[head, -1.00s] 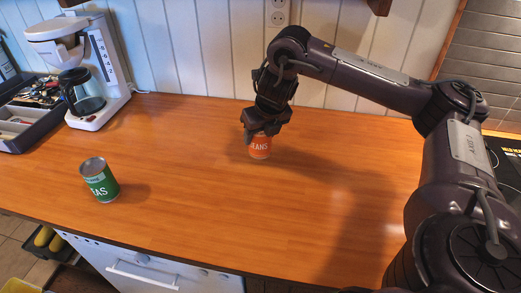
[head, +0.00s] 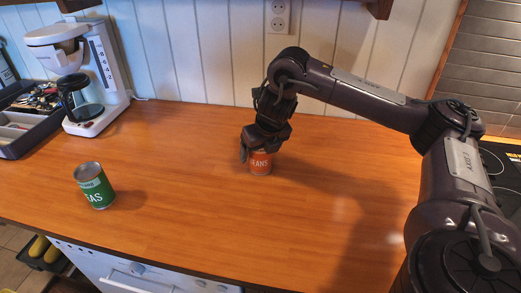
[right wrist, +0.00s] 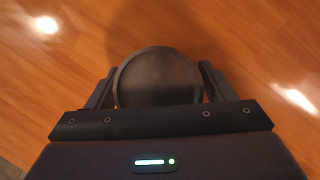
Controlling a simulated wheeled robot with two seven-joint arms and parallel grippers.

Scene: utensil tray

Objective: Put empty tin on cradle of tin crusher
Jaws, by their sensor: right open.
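An orange beans tin (head: 260,163) stands upright on the wooden counter. My right gripper (head: 258,148) is over it from above, open, with its fingers down at the tin's sides and hiding its upper part. In the right wrist view the tin's round, shaded top (right wrist: 158,76) lies between the two fingers; I cannot tell whether they touch it. A green peas tin (head: 96,187) stands upright at the left of the counter. Its top looks closed and grey. No tin crusher or cradle shows in these frames. My left gripper is out of view.
A white coffee maker (head: 112,68) with a glass jug (head: 84,103) stands at the back left. A dark utensil tray (head: 35,137) is beside it at the left edge. A stove (head: 502,165) is at the far right. The counter's middle and front are clear.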

